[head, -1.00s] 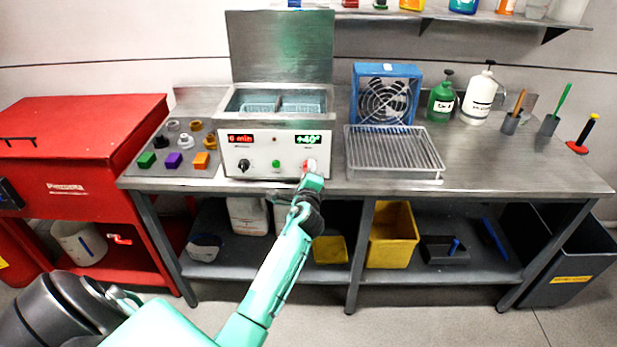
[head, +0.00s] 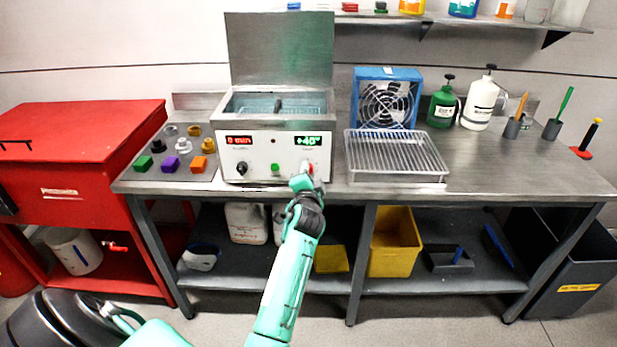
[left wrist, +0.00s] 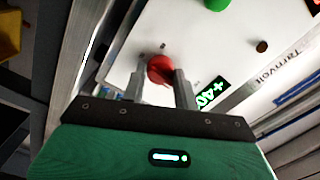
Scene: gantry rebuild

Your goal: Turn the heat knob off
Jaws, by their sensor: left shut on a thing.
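The heat knob is a red knob (left wrist: 160,69) on the white front panel of the ultrasonic-style bath (head: 262,145), below the green display reading about +40 (head: 307,140). In the head view my left gripper (head: 303,178) reaches up to the panel's right side and mostly covers the knob, with a bit of red showing. In the left wrist view the two grey fingers of the left gripper (left wrist: 160,85) stand either side of the red knob, shut on it. The knob's pointer mark cannot be made out. My right gripper is not in view.
A black knob (head: 242,168) and a green button (head: 275,169) share the panel. A wire rack tray (head: 397,184) stands close to the right. Coloured blocks (head: 170,162) lie to the left. The bath's lid (head: 279,50) stands open.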

